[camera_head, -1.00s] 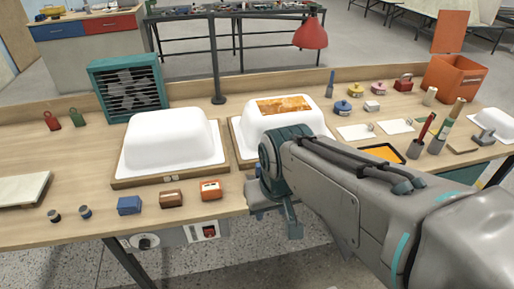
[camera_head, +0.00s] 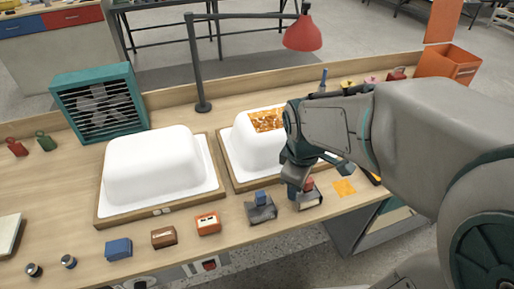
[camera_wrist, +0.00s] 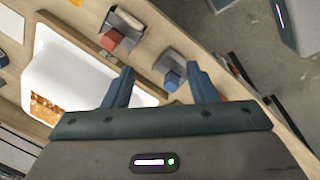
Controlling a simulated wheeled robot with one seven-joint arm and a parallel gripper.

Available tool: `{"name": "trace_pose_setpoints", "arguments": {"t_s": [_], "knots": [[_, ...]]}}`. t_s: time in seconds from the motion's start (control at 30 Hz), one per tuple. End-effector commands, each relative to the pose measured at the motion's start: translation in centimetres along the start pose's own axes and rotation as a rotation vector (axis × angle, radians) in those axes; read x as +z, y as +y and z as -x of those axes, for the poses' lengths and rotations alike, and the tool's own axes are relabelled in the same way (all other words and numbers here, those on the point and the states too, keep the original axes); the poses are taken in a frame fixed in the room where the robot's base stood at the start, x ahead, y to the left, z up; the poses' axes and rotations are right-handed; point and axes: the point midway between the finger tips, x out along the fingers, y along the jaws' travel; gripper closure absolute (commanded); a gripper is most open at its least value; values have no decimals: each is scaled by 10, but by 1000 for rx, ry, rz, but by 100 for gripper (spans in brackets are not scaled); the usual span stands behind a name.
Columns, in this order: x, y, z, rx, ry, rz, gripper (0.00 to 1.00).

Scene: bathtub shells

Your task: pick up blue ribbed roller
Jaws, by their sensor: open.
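A small blue piece (camera_head: 261,198) sits in a grey holder (camera_head: 262,212) near the bench's front edge. It may be the blue ribbed roller; I cannot make out ribs. In the wrist view the blue piece (camera_wrist: 173,80) lies beyond my fingertips, roughly between their lines. My gripper (camera_wrist: 160,72) is open and empty. In the head view my gripper (camera_head: 312,180) hangs over the front of the bench, right of the blue piece. A second grey holder with a red piece (camera_head: 308,184) is just by the fingers, partly hidden by them.
Two white tub shells on wooden boards, left (camera_head: 155,165) and right (camera_head: 240,140), fill the middle. A blue block (camera_head: 118,248), a brown block (camera_head: 164,236) and an orange box (camera_head: 208,222) line the front. A red lamp (camera_head: 303,34) overhangs the back.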

Motion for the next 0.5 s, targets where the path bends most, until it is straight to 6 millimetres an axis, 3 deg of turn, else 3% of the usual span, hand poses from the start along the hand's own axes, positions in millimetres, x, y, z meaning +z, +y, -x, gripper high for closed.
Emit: {"name": "trace_pose_setpoints", "arguments": {"t_s": [0.3,0.5], "knots": [[-60,11,-4,-98,12,849,48],[-85,8,-12,-132,59,1192,48]]}}
